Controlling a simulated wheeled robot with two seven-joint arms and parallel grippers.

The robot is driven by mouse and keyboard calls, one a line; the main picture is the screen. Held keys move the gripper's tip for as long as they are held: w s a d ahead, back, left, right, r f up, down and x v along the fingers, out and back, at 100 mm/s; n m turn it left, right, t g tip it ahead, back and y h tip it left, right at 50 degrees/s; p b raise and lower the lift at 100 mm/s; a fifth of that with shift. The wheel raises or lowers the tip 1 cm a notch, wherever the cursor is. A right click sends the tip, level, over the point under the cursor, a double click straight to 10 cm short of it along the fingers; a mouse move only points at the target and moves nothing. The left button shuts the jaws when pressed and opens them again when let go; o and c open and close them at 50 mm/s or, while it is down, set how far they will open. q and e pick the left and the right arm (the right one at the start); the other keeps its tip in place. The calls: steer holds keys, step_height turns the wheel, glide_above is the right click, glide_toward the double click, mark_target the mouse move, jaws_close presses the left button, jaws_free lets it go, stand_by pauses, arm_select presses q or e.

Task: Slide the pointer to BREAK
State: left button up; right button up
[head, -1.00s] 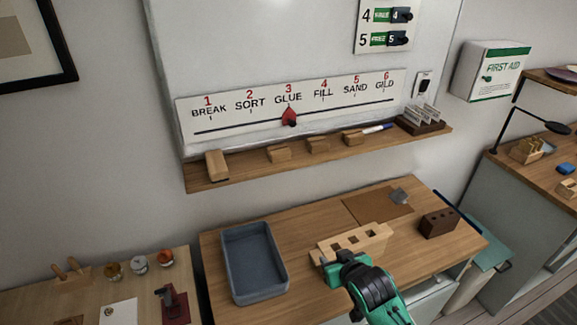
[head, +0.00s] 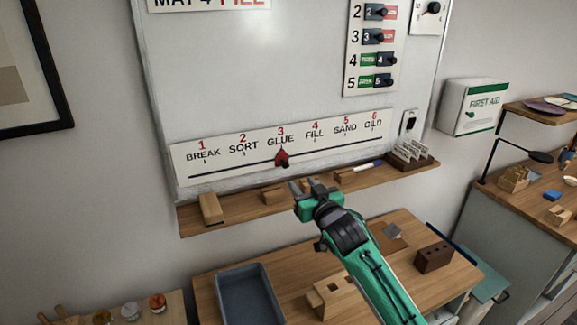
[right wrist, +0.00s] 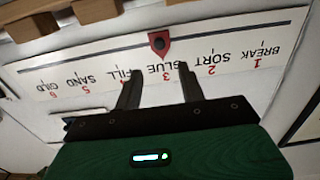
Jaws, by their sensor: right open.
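The red pointer (head: 282,157) sits on the dark slot of the white step strip (head: 217,166), under 3 GLUE. BREAK (head: 203,154) is the first label, at the strip's left end. My right gripper (head: 304,183) is open and empty, in front of the wooden ledge, a little below and right of the pointer. In the right wrist view the strip appears upside down, and the red pointer (right wrist: 159,42) with its dark knob lies beyond the two open fingers (right wrist: 158,85), apart from them. My left gripper is not in view.
Below stands a workbench with a grey tray (head: 247,296) and a dark holed block (head: 433,256). The space before the strip's left half is clear.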

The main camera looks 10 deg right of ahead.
mark_target(286, 165)
steer(key=w+p, duration=0.1)
steer(key=w, duration=0.1)
steer(key=w+a+p, duration=0.1)
steer(key=w, duration=0.5)
steer(key=shift+a+r+p, duration=0.15)
steer(key=shift+a+p, duration=0.15)
steer(key=shift+p, duration=0.1)
steer(key=shift+w+a, duration=0.15)
steer(key=shift+w, duration=0.75)
steer(key=shift+f, duration=0.2)
jaws_close()
